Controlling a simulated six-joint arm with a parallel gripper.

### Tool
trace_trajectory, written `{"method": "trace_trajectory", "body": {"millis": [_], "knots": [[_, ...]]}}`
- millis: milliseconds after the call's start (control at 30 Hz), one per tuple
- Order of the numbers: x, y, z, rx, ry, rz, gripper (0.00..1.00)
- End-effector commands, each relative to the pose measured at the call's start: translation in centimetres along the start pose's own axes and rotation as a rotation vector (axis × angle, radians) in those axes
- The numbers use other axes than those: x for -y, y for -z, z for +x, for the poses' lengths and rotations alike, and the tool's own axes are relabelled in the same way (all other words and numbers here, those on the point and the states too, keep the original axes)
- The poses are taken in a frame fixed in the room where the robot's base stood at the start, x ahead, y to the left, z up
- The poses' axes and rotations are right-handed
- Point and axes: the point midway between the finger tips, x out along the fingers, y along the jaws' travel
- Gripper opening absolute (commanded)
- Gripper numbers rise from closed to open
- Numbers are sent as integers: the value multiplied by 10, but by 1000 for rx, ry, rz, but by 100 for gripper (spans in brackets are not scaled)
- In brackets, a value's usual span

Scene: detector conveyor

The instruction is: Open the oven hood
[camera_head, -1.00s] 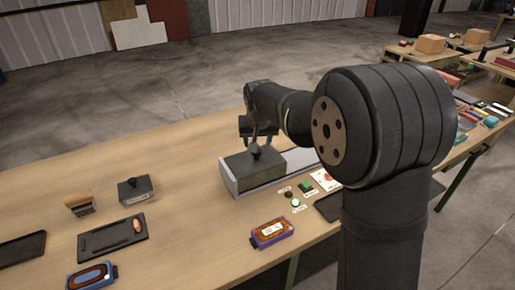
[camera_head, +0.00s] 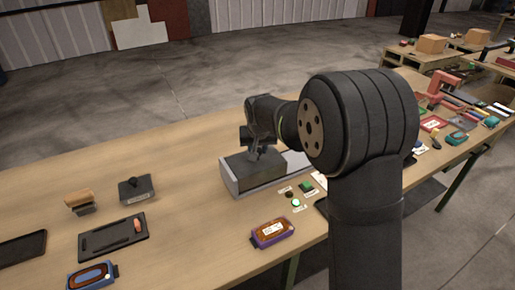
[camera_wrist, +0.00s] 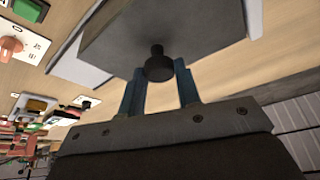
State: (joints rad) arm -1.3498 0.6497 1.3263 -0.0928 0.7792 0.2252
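The oven hood is a dark grey box-shaped cover (camera_head: 250,170) with a black knob on top. It sits low and flat at the left end of a light grey housing on the table. My gripper (camera_head: 258,150) is at the knob, with the arm reaching in from the right. In the wrist view, the fingers of my gripper (camera_wrist: 160,90) stand apart on either side of the black knob (camera_wrist: 157,65), at fingertip level. The knob about fills the gap, but whether the fingers press on it is unclear. The hood (camera_wrist: 170,30) shows above the knob.
Green buttons (camera_head: 296,202) and small labels lie in front of the housing. A purple-orange meter (camera_head: 272,232) is near the front edge. A stamp-like block (camera_head: 135,188) and a dark tray (camera_head: 112,237) stand left. Table space behind the hood is clear.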

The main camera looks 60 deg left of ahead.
Motion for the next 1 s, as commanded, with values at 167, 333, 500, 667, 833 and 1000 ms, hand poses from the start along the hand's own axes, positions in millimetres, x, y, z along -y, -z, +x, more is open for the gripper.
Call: {"method": "trace_trajectory", "body": {"millis": [167,333,500,667,833,1000], "knots": [[-3,1,0,1,-1,1,0],[-23,8,4,2,-2,3,0],[-61,22,10,2,-3,6,0],[-100,37,16,2,-3,5,0],[-134,50,21,1,-2,4,0],[-155,58,24,2,-1,1,0]]}}
